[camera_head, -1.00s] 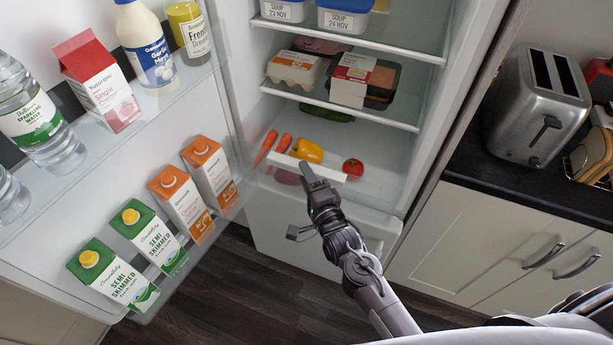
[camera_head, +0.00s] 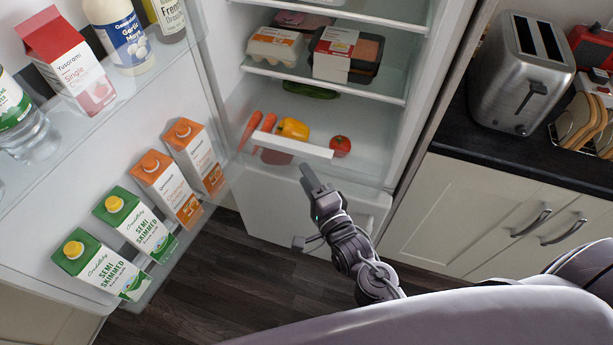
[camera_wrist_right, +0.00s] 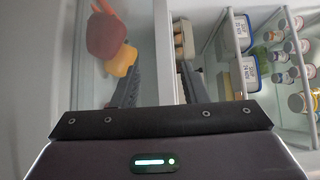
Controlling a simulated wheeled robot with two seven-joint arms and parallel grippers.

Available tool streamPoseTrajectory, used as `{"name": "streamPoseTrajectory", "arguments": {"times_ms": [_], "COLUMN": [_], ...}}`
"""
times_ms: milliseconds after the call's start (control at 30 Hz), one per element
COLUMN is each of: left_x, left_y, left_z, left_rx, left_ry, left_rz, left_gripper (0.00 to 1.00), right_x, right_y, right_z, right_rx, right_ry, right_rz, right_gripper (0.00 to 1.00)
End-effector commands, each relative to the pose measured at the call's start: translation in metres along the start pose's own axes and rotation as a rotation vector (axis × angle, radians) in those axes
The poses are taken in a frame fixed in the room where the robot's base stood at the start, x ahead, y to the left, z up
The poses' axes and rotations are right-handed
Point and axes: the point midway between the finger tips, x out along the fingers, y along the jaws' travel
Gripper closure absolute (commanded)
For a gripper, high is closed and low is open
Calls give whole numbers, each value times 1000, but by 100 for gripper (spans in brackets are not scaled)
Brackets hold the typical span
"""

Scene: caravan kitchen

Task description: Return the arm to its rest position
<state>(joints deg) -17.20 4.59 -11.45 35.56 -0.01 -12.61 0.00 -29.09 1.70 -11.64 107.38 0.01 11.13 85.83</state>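My right gripper (camera_head: 310,178) is in front of the open fridge, just below the edge of its lowest shelf in the head view. My right arm runs from the gripper down to the lower right. My left gripper is not in view.
The open fridge door (camera_head: 75,140) with cartons and bottles stands to the left. The fridge drawer holds carrots, a yellow pepper (camera_head: 292,128) and a tomato (camera_head: 340,146). A counter with a toaster (camera_head: 522,75) is at right. Dark floor (camera_head: 230,285) lies clear below.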

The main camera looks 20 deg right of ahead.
Motion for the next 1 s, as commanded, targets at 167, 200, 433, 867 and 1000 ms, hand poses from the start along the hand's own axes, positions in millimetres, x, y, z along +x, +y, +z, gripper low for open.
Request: {"name": "streamPoseTrajectory", "arguments": {"times_ms": [167,200,433,867,1000], "left_x": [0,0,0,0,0], "left_y": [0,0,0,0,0], "left_z": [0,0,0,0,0], "left_rx": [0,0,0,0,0], "left_ry": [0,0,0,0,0], "left_rz": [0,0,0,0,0], "left_gripper": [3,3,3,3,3], "right_x": [0,0,-3,-127,-205], "right_y": [0,0,37,318,391], "right_z": [0,0,2,-5,-15], "right_rx": [0,0,-78,-787,-1001], "right_ry": [0,0,-10,-353,-585], "right_rz": [0,0,80,719,906], "right_gripper": [60,60,60,60,60]}}
